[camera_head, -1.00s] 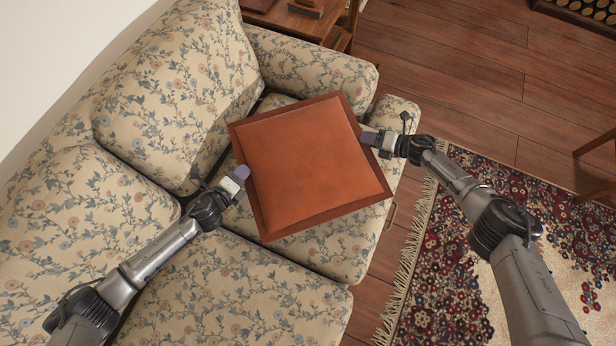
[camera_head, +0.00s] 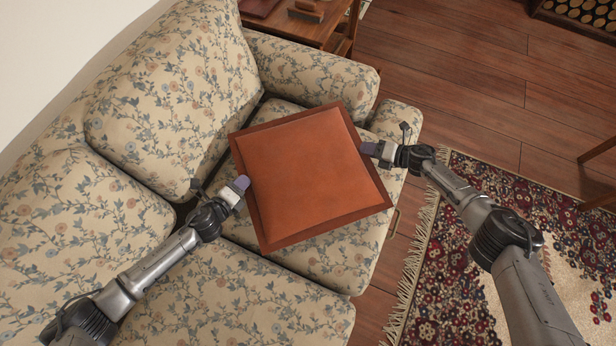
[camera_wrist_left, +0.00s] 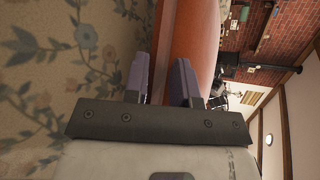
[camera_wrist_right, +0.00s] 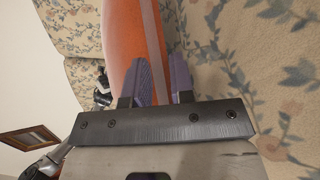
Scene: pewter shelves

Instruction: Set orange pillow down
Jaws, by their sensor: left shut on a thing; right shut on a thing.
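The orange pillow (camera_head: 313,172), square with a darker brown border, lies nearly flat over the seat cushion at the far end of the floral sofa (camera_head: 335,262). My left gripper (camera_head: 241,184) is shut on the pillow's left edge. My right gripper (camera_head: 370,149) is shut on its right edge. In the left wrist view the pillow (camera_wrist_left: 192,35) runs between the two purple fingers. In the right wrist view its edge (camera_wrist_right: 122,35) also runs between the fingers. The pillow's underside is hidden, so I cannot tell whether it rests fully on the seat.
The sofa's back cushions (camera_head: 170,95) stand to the left and its arm (camera_head: 310,70) lies beyond the pillow. A wooden side table (camera_head: 290,28) is behind that arm. A patterned rug (camera_head: 470,290) covers the floor at right. The nearer seat cushion (camera_head: 235,300) is clear.

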